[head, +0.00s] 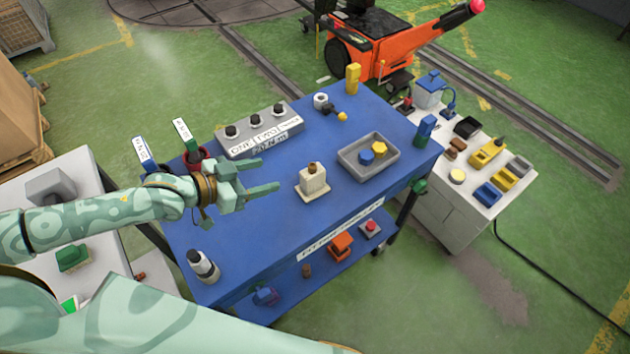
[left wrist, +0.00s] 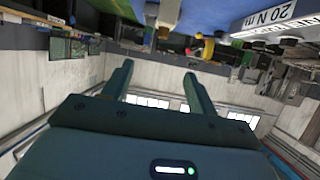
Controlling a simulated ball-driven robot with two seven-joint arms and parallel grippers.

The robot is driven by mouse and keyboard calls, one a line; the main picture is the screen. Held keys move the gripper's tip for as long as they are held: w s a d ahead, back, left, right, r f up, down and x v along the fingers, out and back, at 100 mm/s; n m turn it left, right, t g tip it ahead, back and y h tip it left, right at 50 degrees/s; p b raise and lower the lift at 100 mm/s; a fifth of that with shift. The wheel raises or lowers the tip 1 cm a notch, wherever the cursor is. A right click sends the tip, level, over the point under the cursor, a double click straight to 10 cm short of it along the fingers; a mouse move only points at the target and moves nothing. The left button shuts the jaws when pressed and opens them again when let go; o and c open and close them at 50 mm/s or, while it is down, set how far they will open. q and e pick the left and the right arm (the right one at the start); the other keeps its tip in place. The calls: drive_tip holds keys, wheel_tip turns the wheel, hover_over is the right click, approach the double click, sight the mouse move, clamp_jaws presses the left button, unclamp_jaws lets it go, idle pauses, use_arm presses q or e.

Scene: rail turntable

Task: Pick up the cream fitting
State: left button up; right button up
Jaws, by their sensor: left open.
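My right gripper is not in view.
A grey tray (head: 349,160) with a blue and a yellow piece lies right of the fitting. A grey block with black knobs (head: 259,130) stands behind my gripper. A white-and-black cylinder (head: 203,266) stands at the near left. The table around the fitting is clear.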

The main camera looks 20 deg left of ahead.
use_arm(q)
wheel_tip(320, 180, down, 4)
drive_tip(key=b, duration=0.5)
approach(318, 171)
drive_tip(key=x, duration=0.3)
drive_tip(key=f+x, duration=0.1)
drive_tip(key=x, duration=0.1)
drive_tip(key=shift+w+a+f, duration=0.2)
drive_tip(key=shift+w, duration=0.05)
drive_tip(key=b+x, duration=0.1)
drive_tip(key=x, duration=0.4)
drive_tip(key=shift+w+d+b, duration=0.1)
drive_tip(key=shift+w+b, duration=0.2)
drive_tip(key=shift+b, duration=0.05)
drive_tip(key=c, duration=1.3)
